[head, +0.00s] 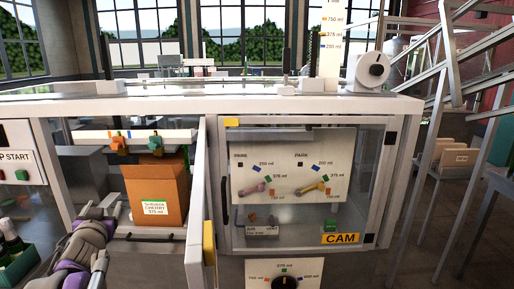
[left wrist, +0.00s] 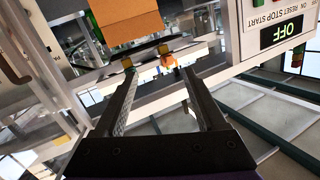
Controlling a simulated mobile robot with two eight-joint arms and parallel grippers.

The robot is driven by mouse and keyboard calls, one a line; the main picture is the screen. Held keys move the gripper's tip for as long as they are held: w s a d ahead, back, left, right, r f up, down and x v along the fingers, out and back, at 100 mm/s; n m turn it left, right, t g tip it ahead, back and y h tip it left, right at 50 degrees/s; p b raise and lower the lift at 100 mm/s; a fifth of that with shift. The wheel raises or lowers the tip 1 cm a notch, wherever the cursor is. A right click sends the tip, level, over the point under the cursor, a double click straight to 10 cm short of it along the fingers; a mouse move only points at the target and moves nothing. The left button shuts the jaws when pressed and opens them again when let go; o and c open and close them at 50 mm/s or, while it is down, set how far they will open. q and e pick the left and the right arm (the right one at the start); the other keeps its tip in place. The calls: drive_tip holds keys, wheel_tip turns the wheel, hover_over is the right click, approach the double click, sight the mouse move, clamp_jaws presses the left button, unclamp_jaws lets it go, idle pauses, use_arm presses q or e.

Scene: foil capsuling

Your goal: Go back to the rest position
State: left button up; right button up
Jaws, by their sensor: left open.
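My left arm comes in at the lower left of the head view. Its left gripper (head: 118,208) is small there, below and left of an orange box, with its fingers hard to make out. In the left wrist view the two long dark fingers of the left gripper (left wrist: 160,75) stand wide apart with nothing held between them. The orange box (head: 157,192) carries a green and white label and stands on a shelf. It also shows at the top of the left wrist view (left wrist: 128,22), apart from the fingers. My right gripper is not in view.
Orange (head: 119,146) and green (head: 155,145) knobs hang above the box. A bottle crate (head: 17,268) is at far left.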

use_arm(q)
drive_tip(key=s+d+f+m+g+h, duration=0.3)
drive_tip(key=s+d+f+g+h, duration=0.4)
drive_tip(key=s+d+f, duration=2)
wheel_tip(320, 180, down, 3)
drive_tip(key=shift+s+d+r+g+h, duration=0.1)
drive_tip(key=shift+s+d+g+h, duration=0.35)
drive_tip(key=shift+g, duration=0.75)
drive_tip(key=shift+s+a, duration=0.1)
drive_tip(key=shift+a, duration=0.15)
